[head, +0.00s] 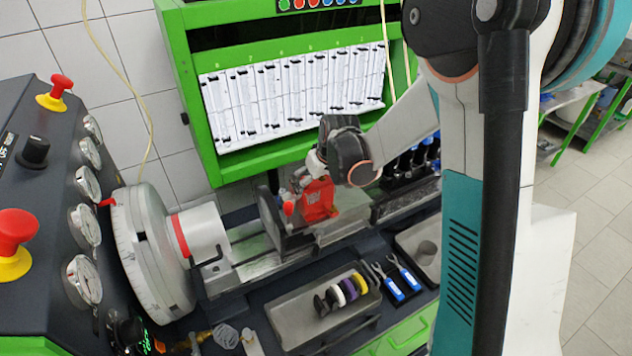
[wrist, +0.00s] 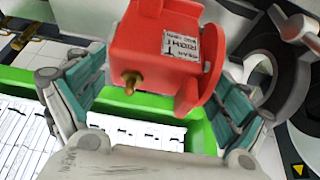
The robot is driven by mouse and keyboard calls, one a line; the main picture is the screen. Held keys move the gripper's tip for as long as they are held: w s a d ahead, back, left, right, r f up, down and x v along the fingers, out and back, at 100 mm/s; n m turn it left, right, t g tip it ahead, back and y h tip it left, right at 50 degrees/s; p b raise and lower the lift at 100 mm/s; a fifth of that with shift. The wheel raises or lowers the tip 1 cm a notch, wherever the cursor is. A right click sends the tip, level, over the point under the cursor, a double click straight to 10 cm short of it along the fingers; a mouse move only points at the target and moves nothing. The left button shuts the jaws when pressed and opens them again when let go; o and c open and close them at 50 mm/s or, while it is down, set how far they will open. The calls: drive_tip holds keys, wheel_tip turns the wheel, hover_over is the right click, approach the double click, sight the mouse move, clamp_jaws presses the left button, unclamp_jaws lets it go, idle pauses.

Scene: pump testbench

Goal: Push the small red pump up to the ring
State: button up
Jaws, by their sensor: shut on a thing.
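The small red pump (head: 319,202) is over the bench rail in the head view, partly covered by my gripper (head: 304,184). In the wrist view the red pump (wrist: 160,45) fills the upper middle, with a label, a brass fitting and a round red flange facing right. My gripper (wrist: 158,85) has teal pads on both sides of it and is shut on it. A dark upright ring (head: 268,220) stands just left of the pump. In the wrist view a dark ring shape (wrist: 283,62) lies to the right, with a visible gap from the flange.
A white and red cylinder (head: 200,232) on a large round plate (head: 138,255) stands left of the ring. A grey tray (head: 290,318) with coloured discs and blue-handled tools (head: 392,287) lie in front. A green-framed panel (head: 205,130) rises behind.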

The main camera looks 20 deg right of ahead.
drive_tip(key=shift+a, duration=0.2)
drive_tip(key=shift+s+a, duration=0.25)
drive_tip(key=shift+a, duration=0.8)
drive_tip(key=shift+s+a+b, duration=0.2)
drive_tip(key=shift+a+b, duration=0.2)
drive_tip(key=shift+a, duration=0.75)
drive_tip(key=shift+s+a, duration=0.15)
drive_tip(key=shift+a, duration=0.45)
